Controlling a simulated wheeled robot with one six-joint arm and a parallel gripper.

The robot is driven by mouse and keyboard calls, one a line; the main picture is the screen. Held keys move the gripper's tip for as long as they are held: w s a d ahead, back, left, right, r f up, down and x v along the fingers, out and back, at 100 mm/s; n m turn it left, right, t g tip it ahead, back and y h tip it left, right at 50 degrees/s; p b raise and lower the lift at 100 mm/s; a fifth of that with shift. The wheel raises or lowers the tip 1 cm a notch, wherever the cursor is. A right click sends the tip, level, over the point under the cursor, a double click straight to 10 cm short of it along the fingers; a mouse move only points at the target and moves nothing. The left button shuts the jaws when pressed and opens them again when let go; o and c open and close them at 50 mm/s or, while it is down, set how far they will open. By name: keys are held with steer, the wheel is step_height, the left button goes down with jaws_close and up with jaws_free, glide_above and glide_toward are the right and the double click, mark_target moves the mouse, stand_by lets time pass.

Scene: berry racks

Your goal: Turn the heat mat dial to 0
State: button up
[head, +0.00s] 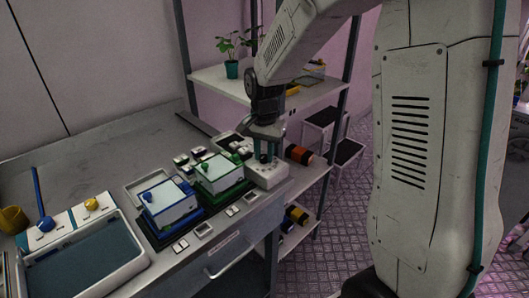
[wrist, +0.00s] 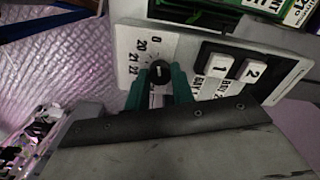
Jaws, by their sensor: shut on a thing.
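The heat mat dial (wrist: 159,74) is a small black knob with a pale mark, on a white control box (wrist: 128,42) in the wrist view. The numbers 0, 20, 21 and 22 are printed beside it. I cannot tell which number the mark points to. My gripper (wrist: 160,84) has teal fingers, one on each side of the dial, and is shut on it. In the head view my gripper (head: 265,156) reaches down onto the white control box (head: 268,178) at the bench's right end; the dial is hidden there.
Green-based (head: 221,173) and blue-based (head: 170,205) boxes stand left of the control box. Behind is a shelf (head: 211,77) with a potted plant (head: 232,68).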

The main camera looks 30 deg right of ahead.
mark_target(264, 156)
steer(key=shift+w+r, duration=0.1)
steer(key=o, duration=1)
step_height(264, 156, up, 8)
steer(key=shift+f, duration=0.1)
stand_by(0.3)
steer(key=shift+n, duration=0.3)
steer(key=s+r+n, duration=0.2)
steer(key=s+n, duration=0.1)
steer(key=s, duration=0.6)
steer(key=s+a+r+n+t, duration=0.1)
steer(key=s+n, duration=0.2)
steer(key=s, duration=0.7)
steer(key=s+a+r+n, duration=0.1)
steer(key=s+r+n, duration=0.1)
steer(key=s, duration=0.8)
steer(key=shift+r+n, duration=0.35)
steer(key=shift+n, duration=0.35)
